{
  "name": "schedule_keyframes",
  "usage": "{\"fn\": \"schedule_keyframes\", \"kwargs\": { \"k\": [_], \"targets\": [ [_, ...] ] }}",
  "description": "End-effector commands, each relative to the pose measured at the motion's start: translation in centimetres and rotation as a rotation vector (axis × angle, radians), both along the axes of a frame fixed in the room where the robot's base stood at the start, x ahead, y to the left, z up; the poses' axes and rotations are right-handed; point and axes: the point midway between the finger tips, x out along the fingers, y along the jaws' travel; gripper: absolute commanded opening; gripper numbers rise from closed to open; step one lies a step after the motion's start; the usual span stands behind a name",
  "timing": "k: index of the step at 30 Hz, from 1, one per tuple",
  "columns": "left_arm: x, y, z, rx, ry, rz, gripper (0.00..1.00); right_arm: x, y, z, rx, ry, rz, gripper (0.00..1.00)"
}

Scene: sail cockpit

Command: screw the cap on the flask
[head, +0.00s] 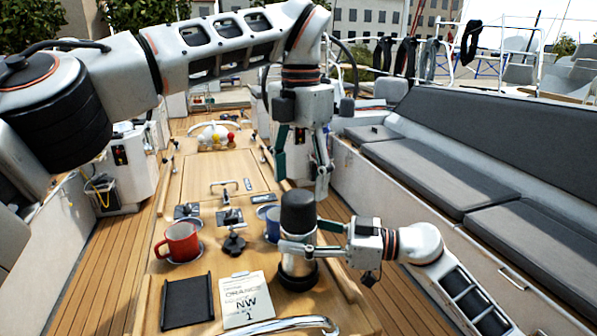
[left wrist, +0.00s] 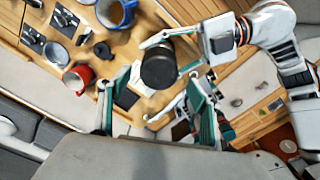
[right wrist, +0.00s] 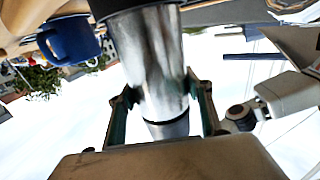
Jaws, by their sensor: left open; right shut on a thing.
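The flask (head: 299,264) is a silver cylinder standing upright on the table, with black around its foot. The black cap (head: 297,209) sits on its top; I cannot tell if it is threaded. In the left wrist view the cap (left wrist: 159,66) shows from above. My right gripper (head: 298,248) is shut on the flask's body below the cap. The silver body (right wrist: 150,65) fills the middle of the right wrist view between the fingers. My left gripper (head: 302,186) is open and empty, pointing down just above the cap.
A red mug (head: 180,242) stands to the left and a blue mug (head: 272,222) close behind the flask. A black tray (head: 187,302) and a white printed card (head: 246,300) lie in front. A cushioned bench (head: 440,175) runs along the right.

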Motion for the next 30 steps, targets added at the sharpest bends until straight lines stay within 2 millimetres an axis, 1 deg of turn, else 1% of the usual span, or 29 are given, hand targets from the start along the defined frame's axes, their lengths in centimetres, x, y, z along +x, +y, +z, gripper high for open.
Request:
{"fn": "schedule_keyframes", "kwargs": {
  "k": [3, 9, 12, 15, 18, 21, 30],
  "targets": [
    [0.02, -0.01, 0.21, -0.004, 0.0, 0.227, 0.64, 0.0, 0.0, -0.02, 0.0, 0.0, 0.0, 0.0],
    [0.05, 0.08, 0.58, -0.007, -0.002, 0.611, 0.64, 0.0, 0.0, -0.02, 0.0, 0.0, 0.0, 0.0],
    [0.06, 0.12, 0.71, -0.008, -0.001, 0.777, 0.64, 0.0, 0.0, -0.02, 0.0, 0.0, 0.0, 0.0],
    [0.06, 0.13, 0.81, -0.008, 0.0, 0.908, 0.64, 0.0, 0.0, -0.02, 0.0, 0.0, 0.0, 0.0],
    [0.08, 0.18, 0.88, -0.008, 0.0, 1.0, 0.64, 0.0, 0.0, -0.03, 0.0, 0.0, 0.0, 0.0],
    [0.07, 0.19, 0.94, -0.009, 0.0, 1.052, 0.64, 0.0, 0.0, -0.02, 0.0, 0.0, 0.0, 0.0],
    [0.08, 0.19, 0.97, -0.009, 0.0, 1.071, 0.64, 0.0, 0.0, -0.02, 0.0, 0.0, 0.0, 0.0]
  ]
}}
